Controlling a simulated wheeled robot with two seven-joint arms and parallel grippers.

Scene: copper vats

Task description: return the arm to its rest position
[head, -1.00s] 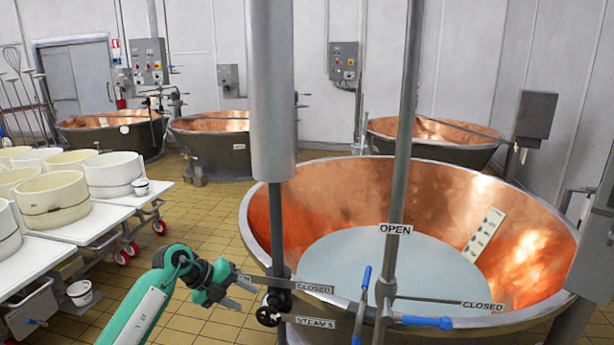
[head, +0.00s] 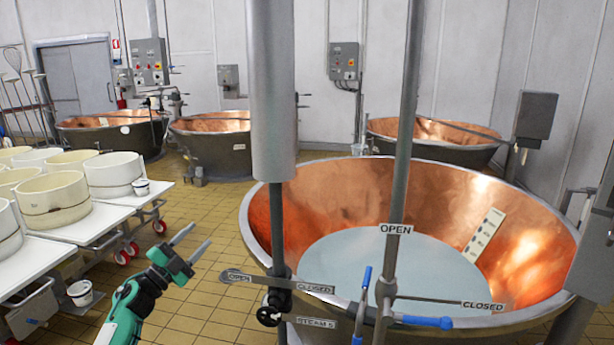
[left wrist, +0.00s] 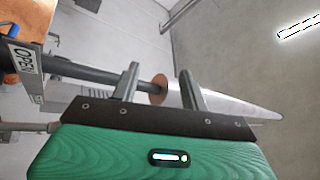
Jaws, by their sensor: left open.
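My left gripper (head: 190,243) is in the lower left of the head view, to the left of the large copper vat (head: 470,185). Its two grey fingers are apart, point up and to the right, and hold nothing. In the left wrist view the open fingers (left wrist: 160,90) stand up from the dark gripper bar, with a vertical pipe (left wrist: 85,73) and its OPEN label behind them. My right gripper is not in the head view.
A lever plate marked OPEN and CLOSED (head: 255,280) and a black knob (head: 268,316) sit at the vat's left front, near my gripper. White tables (head: 60,255) with round moulds stand at left. Tiled floor (head: 190,310) lies between.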

